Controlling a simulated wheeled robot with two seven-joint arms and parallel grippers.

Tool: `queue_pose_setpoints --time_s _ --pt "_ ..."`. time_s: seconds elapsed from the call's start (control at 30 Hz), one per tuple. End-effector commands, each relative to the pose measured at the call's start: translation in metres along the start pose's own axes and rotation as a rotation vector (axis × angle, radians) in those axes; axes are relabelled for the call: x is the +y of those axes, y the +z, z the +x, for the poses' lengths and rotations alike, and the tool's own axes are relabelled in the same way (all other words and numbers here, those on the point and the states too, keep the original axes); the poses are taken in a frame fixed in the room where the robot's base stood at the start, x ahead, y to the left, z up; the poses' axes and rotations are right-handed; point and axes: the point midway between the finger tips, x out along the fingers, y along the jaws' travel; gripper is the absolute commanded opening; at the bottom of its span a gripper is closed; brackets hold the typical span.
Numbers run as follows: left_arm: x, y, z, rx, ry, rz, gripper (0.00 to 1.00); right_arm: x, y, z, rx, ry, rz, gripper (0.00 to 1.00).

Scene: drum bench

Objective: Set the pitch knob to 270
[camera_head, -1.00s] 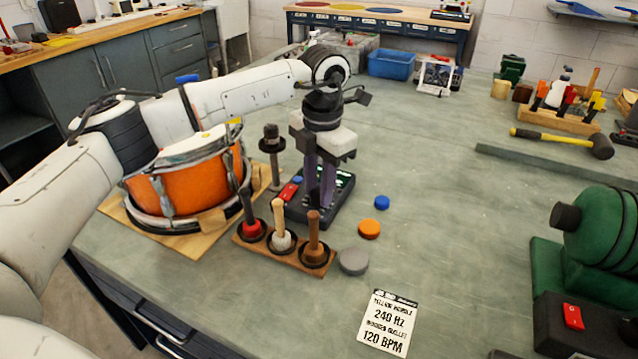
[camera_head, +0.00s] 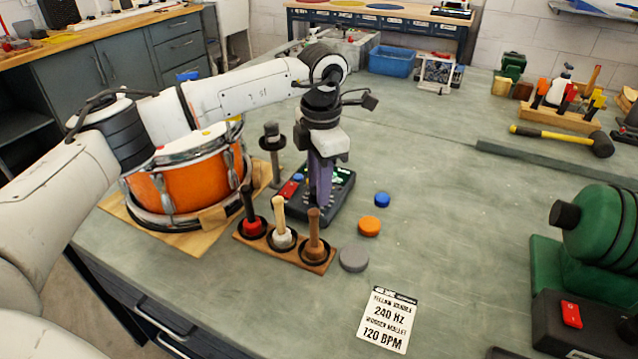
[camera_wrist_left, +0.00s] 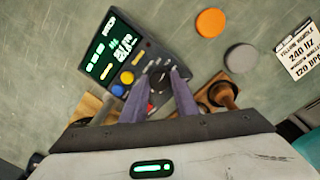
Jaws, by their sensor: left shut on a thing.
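The dark control box (camera_head: 340,192) stands on the bench right of the orange drum. In the left wrist view its lit green display (camera_wrist_left: 110,50) and blue and yellow buttons show; the digits are too small to read surely. My left gripper (camera_head: 320,203) points down over the box. Its purple fingers (camera_wrist_left: 165,74) are shut on a dark knob (camera_wrist_left: 158,78) on the box, mostly hidden between them. The knob's label and pointer cannot be read, so I cannot tell its setting. My right gripper is not in view.
A wooden rack (camera_head: 285,250) with several mallets stands close in front of the box. Blue, orange (camera_head: 369,226) and grey discs (camera_head: 354,259) lie to its right. A printed card (camera_head: 388,319) reads 240 Hz and 120 BPM. The bench centre is clear.

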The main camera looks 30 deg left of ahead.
Motion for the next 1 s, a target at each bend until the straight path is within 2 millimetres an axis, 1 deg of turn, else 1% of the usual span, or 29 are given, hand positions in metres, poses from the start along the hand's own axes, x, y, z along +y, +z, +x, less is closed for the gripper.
queue_pose_setpoints --time_s 0.07,0.1,0.2,0.47,0.57,0.67,0.9,1.0 --pt "0.001 0.001 -0.001 -0.003 0.002 -0.001 0.05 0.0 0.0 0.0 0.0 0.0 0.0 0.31" --pt "0.001 0.001 -0.001 -0.003 0.002 -0.002 0.3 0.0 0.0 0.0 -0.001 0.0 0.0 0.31" --pt "0.001 0.001 -0.001 -0.003 0.002 -0.002 0.46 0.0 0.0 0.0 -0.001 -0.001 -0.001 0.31" --pt "0.0 0.0 -0.001 -0.001 0.001 -0.002 0.46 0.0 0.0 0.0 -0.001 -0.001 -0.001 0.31" --pt "0.0 0.001 -0.005 -0.003 0.001 -0.002 0.46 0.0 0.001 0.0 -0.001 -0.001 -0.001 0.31" --pt "0.001 0.001 -0.017 -0.004 0.002 -0.001 0.46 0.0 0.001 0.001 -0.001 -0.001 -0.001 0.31" --pt "0.001 0.001 -0.066 -0.005 0.003 -0.002 0.46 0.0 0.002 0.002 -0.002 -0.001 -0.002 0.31" --pt "0.001 0.001 -0.082 -0.004 0.003 -0.002 0.46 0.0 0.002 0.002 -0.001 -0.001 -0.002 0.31"
